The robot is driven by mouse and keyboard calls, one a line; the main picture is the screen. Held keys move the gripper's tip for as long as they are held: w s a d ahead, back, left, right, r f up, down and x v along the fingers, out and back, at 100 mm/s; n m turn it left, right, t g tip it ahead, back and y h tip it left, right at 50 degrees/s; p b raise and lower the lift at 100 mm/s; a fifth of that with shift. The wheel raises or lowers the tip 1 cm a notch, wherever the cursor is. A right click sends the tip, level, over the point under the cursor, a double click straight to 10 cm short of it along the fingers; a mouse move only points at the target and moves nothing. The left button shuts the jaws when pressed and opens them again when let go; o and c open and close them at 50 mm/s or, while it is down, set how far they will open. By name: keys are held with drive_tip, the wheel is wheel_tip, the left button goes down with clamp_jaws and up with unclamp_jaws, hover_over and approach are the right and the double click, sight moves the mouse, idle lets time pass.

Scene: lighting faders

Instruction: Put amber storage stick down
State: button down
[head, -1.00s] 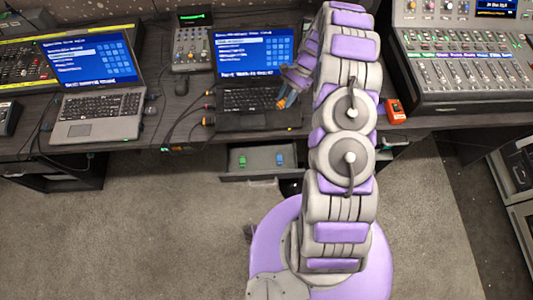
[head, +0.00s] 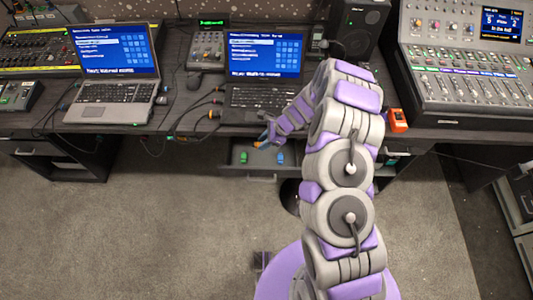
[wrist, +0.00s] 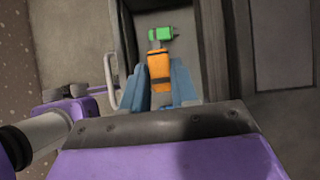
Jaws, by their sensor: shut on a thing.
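The amber storage stick (wrist: 159,70) is between the blue fingers of my gripper (wrist: 160,88) in the wrist view, its metal plug pointing ahead. My gripper is shut on it. In the head view my gripper (head: 262,143) is over the open drawer (head: 236,170) below the desk edge. The green stick (wrist: 162,33) lies in the drawer just beyond the amber one. The green stick (head: 244,157) and a blue stick (head: 281,158) both show in the drawer in the head view. I cannot tell whether the amber stick touches the drawer floor.
The desk above the drawer holds two laptops, the right one (head: 262,97) nearest the drawer, with cables (head: 208,115) beside it. An orange device (head: 397,120) and a large fader console (head: 465,85) stand to the right. The floor in front is clear carpet.

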drive_tip(key=shift+s+f, duration=0.15)
drive_tip(key=shift+f, duration=0.1)
drive_tip(key=b, duration=0.2)
hover_over(262, 160)
drive_tip(key=d, duration=0.2)
drive_tip(key=f, duration=0.6)
drive_tip(key=shift+d, duration=0.2)
drive_tip(key=shift+a+f+b, duration=0.25)
drive_tip(key=shift+f+b, duration=0.05)
drive_tip(key=shift+f, duration=0.05)
drive_tip(key=f, duration=0.2)
drive_tip(key=f+b, duration=0.1)
drive_tip(key=shift+a, duration=0.25)
drive_tip(key=shift+d, duration=0.45)
drive_tip(key=shift+a+f, duration=0.1)
drive_tip(key=shift+f, duration=0.2)
drive_tip(key=c, duration=0.9)
unclamp_jaws()
drive_tip(key=shift+a, duration=0.15)
drive_tip(key=shift+o, duration=0.2)
